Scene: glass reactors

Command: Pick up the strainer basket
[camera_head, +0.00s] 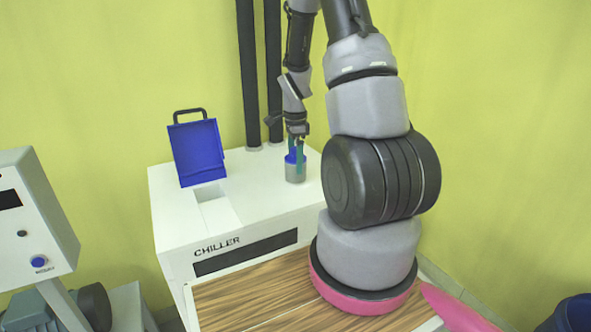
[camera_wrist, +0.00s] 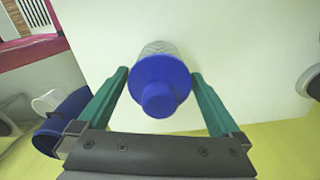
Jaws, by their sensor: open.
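The strainer basket (camera_head: 295,177) stands upright on the white chiller top, with a grey mesh body and a blue cap. In the wrist view the basket (camera_wrist: 161,82) is seen from above, its round blue knob toward me. My gripper (camera_head: 297,162) is at the basket, pointing down from above. In the wrist view the green fingers of my gripper (camera_wrist: 160,76) are open, one on each side of the blue cap. A narrow gap seems to show at each side; I cannot tell whether either finger touches. The cap hides most of the mesh body.
The chiller (camera_head: 240,222) has a raised blue lid (camera_head: 196,150) with a black handle, beside a rectangular opening (camera_head: 212,196). Two dark vertical pipes (camera_head: 252,75) rise behind. A grey control box (camera_head: 35,215) stands at left. The chiller top around the basket is mostly clear.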

